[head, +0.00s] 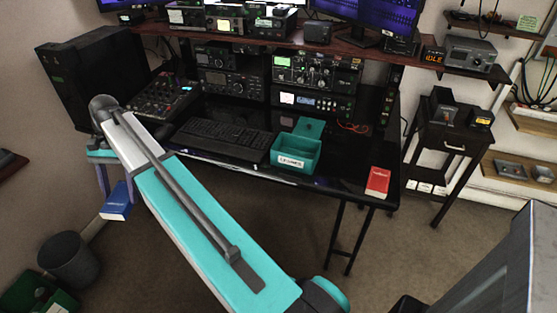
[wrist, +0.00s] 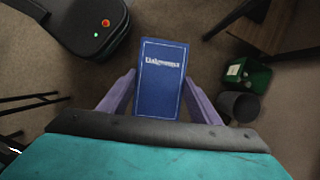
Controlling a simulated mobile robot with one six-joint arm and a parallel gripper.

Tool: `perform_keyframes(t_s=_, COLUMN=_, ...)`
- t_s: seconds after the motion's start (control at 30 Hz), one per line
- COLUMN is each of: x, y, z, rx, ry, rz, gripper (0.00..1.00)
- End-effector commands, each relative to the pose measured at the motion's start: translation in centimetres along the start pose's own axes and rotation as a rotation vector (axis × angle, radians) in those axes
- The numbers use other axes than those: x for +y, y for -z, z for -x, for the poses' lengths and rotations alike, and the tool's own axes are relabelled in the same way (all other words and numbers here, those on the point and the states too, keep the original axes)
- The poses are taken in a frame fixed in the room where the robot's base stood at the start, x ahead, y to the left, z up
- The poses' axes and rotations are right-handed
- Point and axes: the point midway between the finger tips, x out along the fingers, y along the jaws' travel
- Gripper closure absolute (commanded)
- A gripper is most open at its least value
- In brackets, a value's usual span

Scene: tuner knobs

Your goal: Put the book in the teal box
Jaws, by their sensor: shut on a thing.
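My gripper (head: 115,190) hangs at the left of the head view, out past the desk's left end and above the floor. Its purple fingers are shut on a blue book (head: 114,207). In the wrist view the blue book (wrist: 160,90) stands out between the two fingers, its pale-lettered cover facing the camera. The teal box (head: 296,152) sits on the black desk, right of the keyboard, with a white label on its front. It is open at the top; its inside is only partly seen. A red book (head: 378,182) lies at the desk's right front.
The keyboard (head: 222,138) and mixer (head: 165,95) are on the desk (head: 335,185), with radio gear behind. A dark waste bin (head: 70,260) and green box (head: 35,290) stand on the floor at lower left. A black side table (head: 445,140) is at the right.

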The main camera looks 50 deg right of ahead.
Motion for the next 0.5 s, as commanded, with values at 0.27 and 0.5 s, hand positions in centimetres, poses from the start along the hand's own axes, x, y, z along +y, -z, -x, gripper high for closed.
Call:
perform_keyframes(t_s=0.27, x=4.8, y=4.6, z=1.9, rx=-0.001, ry=0.098, rz=-0.236, gripper=0.73)
perform_keyframes(t_s=0.5, x=9.8, y=8.6, z=3.3, rx=-0.002, ry=0.195, rz=-0.470, gripper=0.73)
